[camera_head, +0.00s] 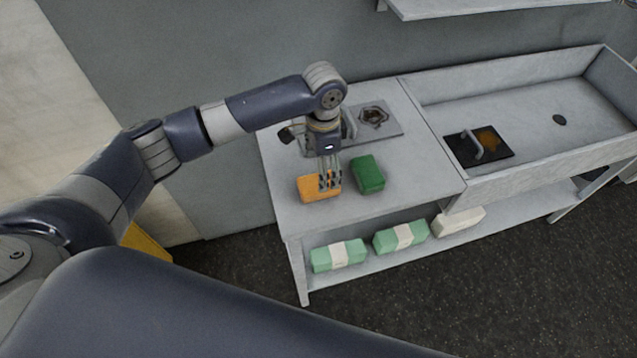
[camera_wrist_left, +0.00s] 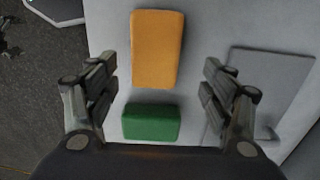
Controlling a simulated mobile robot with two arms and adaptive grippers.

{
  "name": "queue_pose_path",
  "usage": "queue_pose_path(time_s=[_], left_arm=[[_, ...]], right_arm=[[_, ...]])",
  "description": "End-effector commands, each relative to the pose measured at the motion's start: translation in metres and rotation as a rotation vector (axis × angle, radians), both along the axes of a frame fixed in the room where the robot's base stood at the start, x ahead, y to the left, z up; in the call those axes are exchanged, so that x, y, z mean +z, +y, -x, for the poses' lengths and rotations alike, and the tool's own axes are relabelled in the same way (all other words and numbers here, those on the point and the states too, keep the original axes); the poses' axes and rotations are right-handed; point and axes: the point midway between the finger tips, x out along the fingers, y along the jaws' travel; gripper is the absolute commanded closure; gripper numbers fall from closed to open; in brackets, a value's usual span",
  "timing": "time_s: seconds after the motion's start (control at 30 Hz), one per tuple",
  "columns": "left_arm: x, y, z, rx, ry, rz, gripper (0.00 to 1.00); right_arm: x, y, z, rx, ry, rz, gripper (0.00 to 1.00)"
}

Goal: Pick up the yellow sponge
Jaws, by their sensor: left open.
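The yellow sponge looks orange-yellow and lies flat on the grey counter near its left front edge; the sponge (camera_head: 308,188) is partly covered by my left gripper in the head view. My left gripper (camera_head: 329,186) points down over the sponge's right part, with its fingers apart. In the left wrist view the sponge (camera_wrist_left: 157,48) lies ahead of the open fingers (camera_wrist_left: 158,95), with nothing held between them. I cannot tell the exact height of the fingertips above it. My right gripper is in neither view.
A green sponge (camera_head: 367,174) lies just right of the yellow one on the counter (camera_head: 425,180). Behind is a plate with a dark fitting (camera_head: 373,117). A black pad with a handle (camera_head: 487,147) sits in the sink (camera_head: 540,110). Wrapped packs (camera_head: 338,256) lie on the lower shelf.

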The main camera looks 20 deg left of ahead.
Motion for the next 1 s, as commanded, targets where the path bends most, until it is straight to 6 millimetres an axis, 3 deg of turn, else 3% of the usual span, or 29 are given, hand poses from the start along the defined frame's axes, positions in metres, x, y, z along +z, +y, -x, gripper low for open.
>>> queue_pose_path(time_s=[0.27, 0.4, 0.67, 0.7, 0.87, 1.0], left_arm=[[-0.029, 0.007, 0.014, 0.0, 0.004, -0.002, 0.25], [-0.048, 0.006, 0.012, -0.001, 0.001, -0.001, 0.25], [-0.054, 0.006, 0.012, -0.002, -0.001, 0.0, 0.25], [-0.054, 0.006, 0.012, -0.002, -0.001, 0.0, 0.27], [-0.053, 0.006, 0.012, -0.002, -0.001, 0.0, 0.64], [-0.053, 0.006, 0.012, -0.002, -0.001, 0.0, 0.65]], right_arm=[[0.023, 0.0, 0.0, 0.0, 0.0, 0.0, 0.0], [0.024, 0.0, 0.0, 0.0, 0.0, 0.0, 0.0], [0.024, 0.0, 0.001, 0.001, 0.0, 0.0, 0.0], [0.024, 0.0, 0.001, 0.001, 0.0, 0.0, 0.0], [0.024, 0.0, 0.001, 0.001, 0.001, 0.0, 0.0], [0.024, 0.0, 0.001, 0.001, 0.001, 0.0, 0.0]])
